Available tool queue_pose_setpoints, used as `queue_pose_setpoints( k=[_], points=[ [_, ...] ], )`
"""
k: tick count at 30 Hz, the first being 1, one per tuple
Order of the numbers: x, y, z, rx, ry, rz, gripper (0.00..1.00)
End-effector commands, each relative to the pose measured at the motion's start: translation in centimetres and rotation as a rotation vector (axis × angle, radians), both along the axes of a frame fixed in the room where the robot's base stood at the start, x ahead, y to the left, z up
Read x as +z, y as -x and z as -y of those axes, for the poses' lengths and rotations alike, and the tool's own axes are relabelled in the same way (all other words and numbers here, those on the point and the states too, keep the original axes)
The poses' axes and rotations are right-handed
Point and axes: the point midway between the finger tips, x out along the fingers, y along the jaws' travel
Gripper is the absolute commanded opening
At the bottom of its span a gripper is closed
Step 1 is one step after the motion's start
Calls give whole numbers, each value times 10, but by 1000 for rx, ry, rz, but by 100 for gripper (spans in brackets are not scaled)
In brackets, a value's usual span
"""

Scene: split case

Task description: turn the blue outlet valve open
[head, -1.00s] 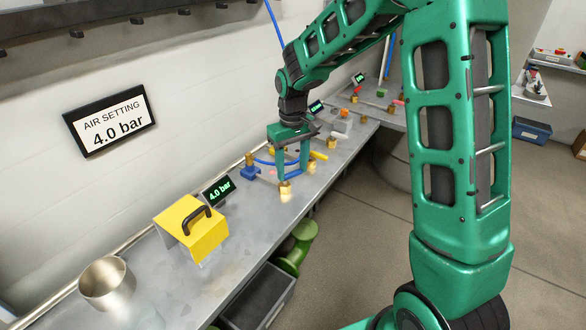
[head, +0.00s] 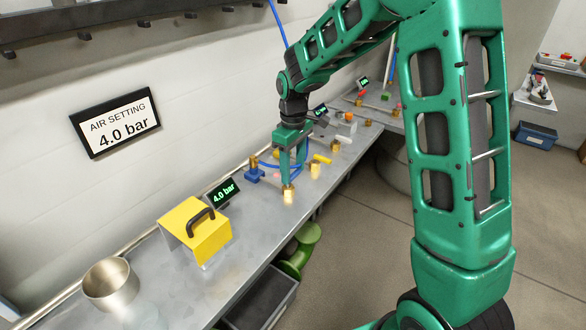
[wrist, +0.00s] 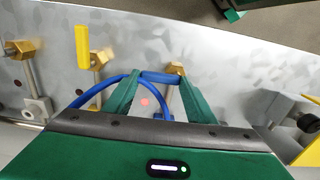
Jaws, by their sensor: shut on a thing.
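The blue outlet valve handle (wrist: 160,77) is a short bar in the wrist view. It lies left to right between the fingertips of my gripper (wrist: 159,80), which is shut on it. Its brass valve body (wrist: 176,69) shows at the right end of the bar. In the head view my gripper (head: 291,180) points straight down over the bench, with the brass body (head: 289,195) just under its fingertips. The handle is mostly hidden by the fingers there.
A yellow valve handle (wrist: 82,47) stands beside the gripper, and a blue hose (wrist: 103,88) curves close to a finger. A yellow cover with a black handle (head: 193,232), a 4.0 bar display (head: 222,192) and a metal cup (head: 110,284) stand nearer on the bench.

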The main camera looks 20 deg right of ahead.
Motion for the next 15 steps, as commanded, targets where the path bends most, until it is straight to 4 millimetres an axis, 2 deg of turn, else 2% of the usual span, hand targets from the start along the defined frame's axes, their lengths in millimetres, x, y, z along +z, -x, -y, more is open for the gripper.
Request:
queue_pose_setpoints(
  k=[7, 8, 10, 15],
  points=[
    [2, -4, 3, -6, 2, 10, 28],
    [2, -4, 3, -7, 2, 10, 53],
    [2, -4, 3, -7, 2, 10, 70],
    [1, -2, 2, -5, 1, 5, 70]
  ],
)
